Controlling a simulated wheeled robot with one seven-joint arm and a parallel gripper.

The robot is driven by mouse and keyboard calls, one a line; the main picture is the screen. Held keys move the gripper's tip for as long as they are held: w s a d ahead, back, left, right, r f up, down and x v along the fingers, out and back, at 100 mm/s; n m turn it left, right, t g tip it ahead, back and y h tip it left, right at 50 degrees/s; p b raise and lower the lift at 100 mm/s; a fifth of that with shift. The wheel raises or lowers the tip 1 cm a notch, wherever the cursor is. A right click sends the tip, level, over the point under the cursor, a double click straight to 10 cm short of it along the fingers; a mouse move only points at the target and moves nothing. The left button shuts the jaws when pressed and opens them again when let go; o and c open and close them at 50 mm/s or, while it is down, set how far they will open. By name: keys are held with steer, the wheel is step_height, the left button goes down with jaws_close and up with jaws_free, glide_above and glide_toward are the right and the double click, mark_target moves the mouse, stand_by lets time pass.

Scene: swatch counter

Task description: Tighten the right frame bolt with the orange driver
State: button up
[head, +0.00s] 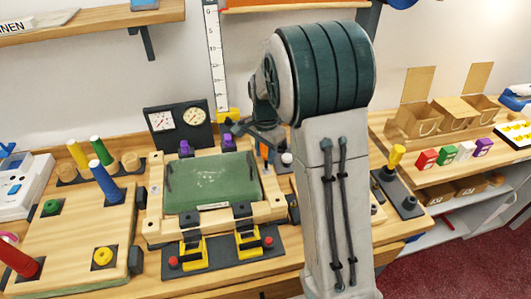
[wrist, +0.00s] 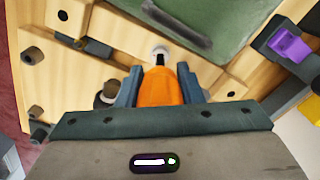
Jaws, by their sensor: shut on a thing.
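The orange driver (wrist: 158,88) is held between the two blue-grey fingers of my gripper (wrist: 160,80) in the wrist view. Its short dark shaft points at a pale round bolt head (wrist: 160,50) on the wooden frame (wrist: 118,45). The tip overlaps the bolt head; I cannot tell whether it is seated in it. In the head view my gripper (head: 264,138) is over the right side of the wooden frame (head: 155,205), which surrounds a green panel (head: 210,182). My arm hides part of the frame's right side there.
Purple clamps (head: 184,147) stand at the frame's back edge and yellow toggle clamps (head: 193,250) at its front. A gauge block (head: 178,127) is behind. Coloured handles, one of them blue (head: 104,160), stand at left. A yellow-handled tool (head: 397,156) stands at right.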

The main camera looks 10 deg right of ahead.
steer(key=shift+r+p, duration=1.75)
steer(key=shift+r, duration=0.9)
steer(key=shift+f, duration=0.1)
